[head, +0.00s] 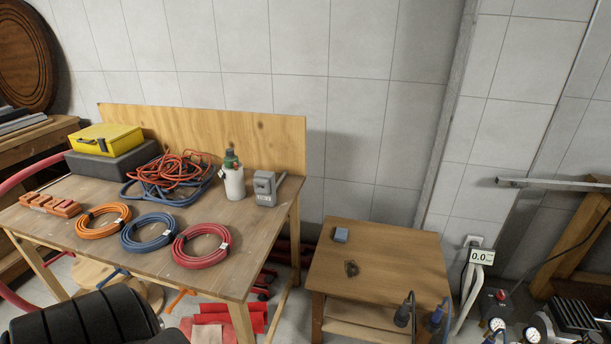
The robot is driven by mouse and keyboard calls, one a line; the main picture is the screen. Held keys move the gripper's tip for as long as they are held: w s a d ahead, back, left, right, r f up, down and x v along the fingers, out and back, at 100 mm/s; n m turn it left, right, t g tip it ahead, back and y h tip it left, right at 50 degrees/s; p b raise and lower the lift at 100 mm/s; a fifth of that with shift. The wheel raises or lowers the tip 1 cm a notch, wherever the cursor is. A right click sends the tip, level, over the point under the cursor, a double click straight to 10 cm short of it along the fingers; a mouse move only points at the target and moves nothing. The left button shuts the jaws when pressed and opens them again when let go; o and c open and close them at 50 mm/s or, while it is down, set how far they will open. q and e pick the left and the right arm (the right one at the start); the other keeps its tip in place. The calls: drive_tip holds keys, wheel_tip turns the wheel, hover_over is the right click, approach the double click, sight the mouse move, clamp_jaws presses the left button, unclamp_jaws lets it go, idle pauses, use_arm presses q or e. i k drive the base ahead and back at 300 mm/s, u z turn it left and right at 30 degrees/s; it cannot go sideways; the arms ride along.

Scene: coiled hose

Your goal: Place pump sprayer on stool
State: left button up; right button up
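The pump sprayer (234,183) is a white bottle with a green and dark top. It stands upright near the back right of the wooden workbench (225,262), beside a grey box-like device. A low, square-topped wooden stand (395,262) with a lower shelf is on the floor to the right of the bench. A pale, rounded wooden piece (90,274) shows partly under the bench. I cannot tell for sure which of these two is the stool.
Orange (104,221), blue (149,232) and red (201,244) hose coils lie along the bench front. A cable tangle (172,172) and the grey device (265,188) are behind. The stand holds a small blue block (341,235) and a dark item (351,268); its middle is mostly clear.

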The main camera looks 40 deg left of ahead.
sight(406, 277)
drive_tip(key=z, duration=0.45)
drive_tip(key=i, duration=1.15)
drive_tip(key=u, duration=1.85)
